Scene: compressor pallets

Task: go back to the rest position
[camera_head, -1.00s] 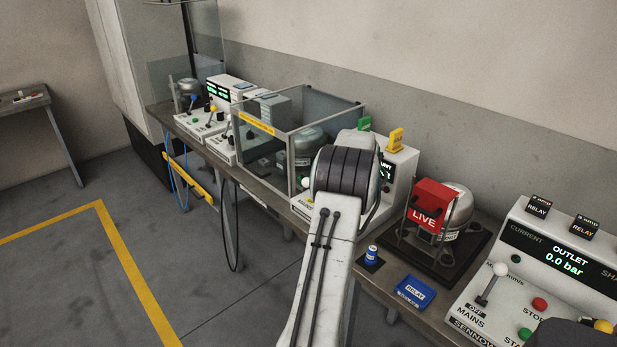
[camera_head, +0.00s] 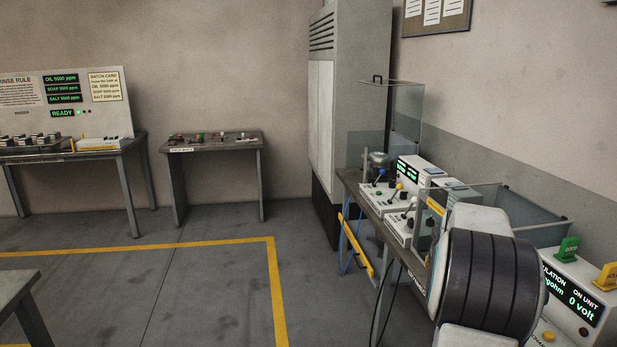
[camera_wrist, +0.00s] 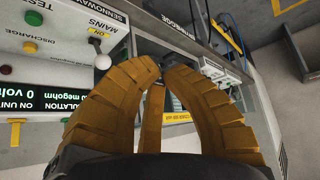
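My gripper (camera_wrist: 163,70) shows in the wrist view as ribbed yellow-brown fingers. Their tips come together with nothing seen between them, so it looks shut and empty. A white test unit (camera_wrist: 40,65) with a green display, a white-knobbed lever and coloured buttons appears upside down to its left. In the head view the gripper is out of sight; my arm's dark, ringed joint fills the lower right. The test unit's display (camera_head: 577,303) reads "0 volt" just right of that joint.
The workbench (camera_head: 362,205) along the right wall carries a glass-walled enclosure (camera_head: 519,203) and several control units. A small table (camera_head: 205,147) and a rinse station (camera_head: 95,105) stand at the back. The floor inside the yellow line (camera_head: 150,248) is clear.

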